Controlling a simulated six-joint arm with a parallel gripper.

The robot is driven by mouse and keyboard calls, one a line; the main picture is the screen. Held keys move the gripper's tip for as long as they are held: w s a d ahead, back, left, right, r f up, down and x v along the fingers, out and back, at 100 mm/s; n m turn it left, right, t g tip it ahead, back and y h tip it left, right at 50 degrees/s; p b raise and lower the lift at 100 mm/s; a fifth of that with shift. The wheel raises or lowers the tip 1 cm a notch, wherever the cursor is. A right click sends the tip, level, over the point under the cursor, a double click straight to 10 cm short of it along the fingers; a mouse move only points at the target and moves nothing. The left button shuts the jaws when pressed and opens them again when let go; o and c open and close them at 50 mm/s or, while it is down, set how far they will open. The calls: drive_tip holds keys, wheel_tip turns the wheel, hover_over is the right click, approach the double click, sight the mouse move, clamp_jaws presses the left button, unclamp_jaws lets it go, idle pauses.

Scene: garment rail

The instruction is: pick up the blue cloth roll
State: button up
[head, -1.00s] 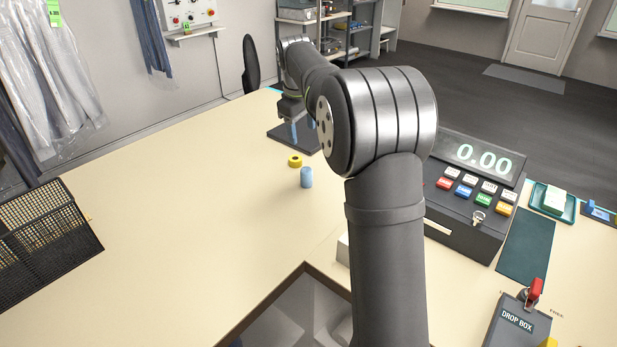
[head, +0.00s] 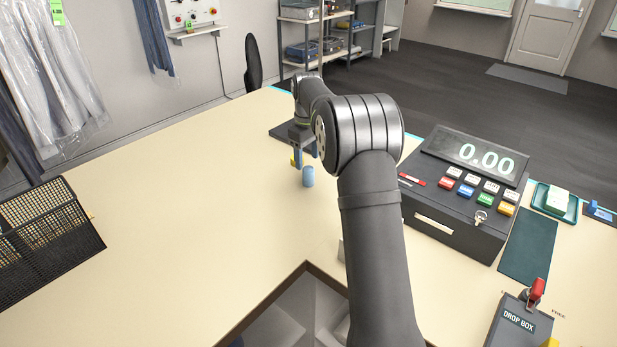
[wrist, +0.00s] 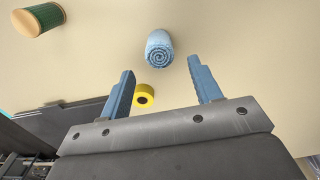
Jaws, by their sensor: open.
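The blue cloth roll (head: 308,176) stands on the cream counter, left of my arm in the head view. In the wrist view the cloth roll (wrist: 159,52) shows its spiral end and lies beyond the fingertips, roughly between their lines. My gripper (head: 304,160) is just behind the roll in the head view, and its fingers point down. In the wrist view my gripper (wrist: 165,88) is open, with two blue fingers apart and nothing between them touching the roll.
A yellow tape roll (wrist: 144,95) lies close to the left finger. A green cylinder with a tan top (wrist: 40,19) is at the wrist view's upper left. A cash register (head: 455,195) stands right of my arm.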

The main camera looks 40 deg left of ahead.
sight(309, 169)
drive_tip(key=shift+d+f, duration=0.15)
drive_tip(key=shift+f, duration=1.5)
drive_tip(key=shift+d+f, duration=0.1)
drive_tip(key=shift+f, duration=1.55)
drive_tip(key=c, duration=1)
drive_tip(key=shift+r, duration=0.1)
drive_tip(key=shift+c, duration=0.2)
